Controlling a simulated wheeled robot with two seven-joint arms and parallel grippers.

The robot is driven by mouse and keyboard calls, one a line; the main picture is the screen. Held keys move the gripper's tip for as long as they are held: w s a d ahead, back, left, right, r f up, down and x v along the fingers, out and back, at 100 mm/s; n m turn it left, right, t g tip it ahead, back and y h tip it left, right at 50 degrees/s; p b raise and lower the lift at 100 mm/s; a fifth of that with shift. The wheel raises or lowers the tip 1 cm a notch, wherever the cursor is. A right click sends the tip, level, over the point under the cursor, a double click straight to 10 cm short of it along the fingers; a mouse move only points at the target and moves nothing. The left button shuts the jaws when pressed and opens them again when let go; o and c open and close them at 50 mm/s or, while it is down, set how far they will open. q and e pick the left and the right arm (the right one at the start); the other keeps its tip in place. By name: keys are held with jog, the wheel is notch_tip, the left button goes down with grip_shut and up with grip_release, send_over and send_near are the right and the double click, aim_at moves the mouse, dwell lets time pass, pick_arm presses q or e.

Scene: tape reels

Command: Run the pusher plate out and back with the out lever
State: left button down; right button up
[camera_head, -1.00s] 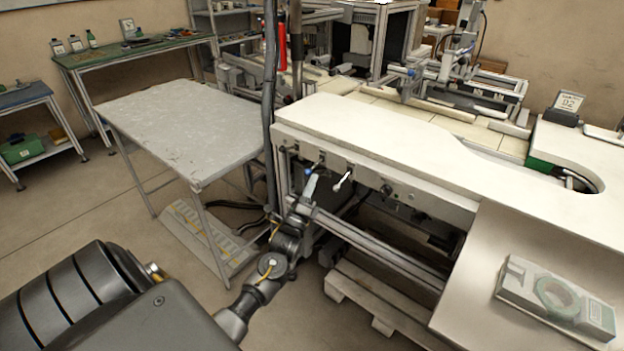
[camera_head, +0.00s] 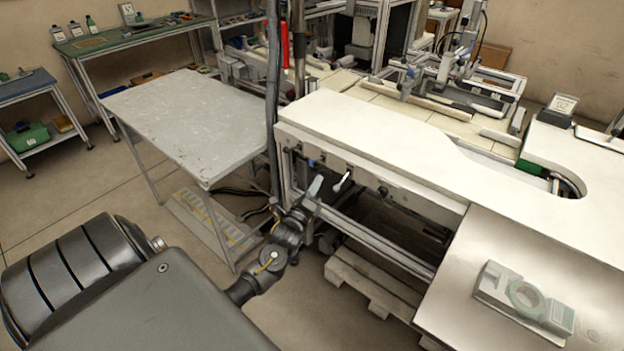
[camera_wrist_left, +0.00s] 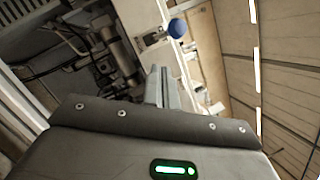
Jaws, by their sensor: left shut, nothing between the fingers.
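Two small levers stick out of the front of the white-topped bench (camera_head: 400,140). One has a blue knob (camera_head: 311,162), and the other a white knob (camera_head: 338,187). I cannot tell from their markings which is the out lever. My left gripper (camera_head: 317,182) is shut and empty, just below the blue knob and left of the white one. In the left wrist view its fingers (camera_wrist_left: 163,88) are together, with the blue knob (camera_wrist_left: 177,28) beyond them, apart, and the white knob (camera_wrist_left: 216,108) to their right. I cannot make out the pusher plate for certain. My right gripper is out of view.
A grey table (camera_head: 185,115) stands left of the bench. A dark vertical post and cables (camera_head: 272,100) rise close to the gripper. A wooden pallet (camera_head: 365,285) lies under the bench. A control box (camera_head: 525,297) rests on the sloped panel at right.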

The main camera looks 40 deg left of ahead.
pick_arm(q)
jog(key=d+b+v, duration=0.1)
jog(key=v, duration=0.9)
jog(key=shift+s+d+r+b, duration=0.15)
jog(key=shift+d+b, duration=0.05)
jog(key=shift+b, duration=0.15)
